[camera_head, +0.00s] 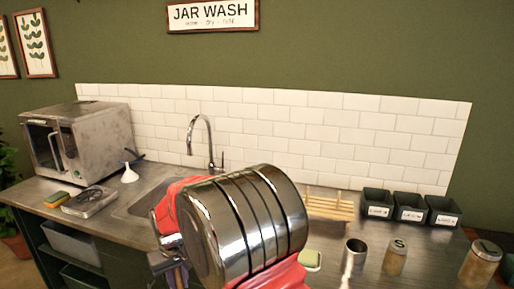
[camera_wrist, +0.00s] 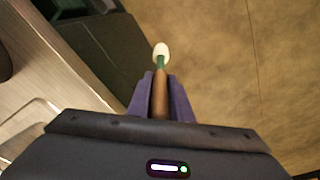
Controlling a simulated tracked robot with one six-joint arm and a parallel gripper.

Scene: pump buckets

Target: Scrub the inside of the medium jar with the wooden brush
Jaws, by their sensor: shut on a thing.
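In the wrist view my gripper (camera_wrist: 160,80) is shut on the wooden brush (camera_wrist: 160,97), whose handle sits between the purple fingers. Its green neck and white tip point away from the gripper, over the floor beside the counter. In the head view an open-topped metallic jar (camera_head: 354,257) stands upright on the counter at the right, with no readable label. A jar marked S (camera_head: 396,258) and a larger jar marked L (camera_head: 480,265) stand to its right. Which jar is the medium one cannot be read. The brush is apart from all three jars.
A sink (camera_head: 145,202) with a tap (camera_head: 205,135) is left of centre. A microwave (camera_head: 80,140) and white funnel (camera_head: 130,172) are at left. My arm hides the counter's middle.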

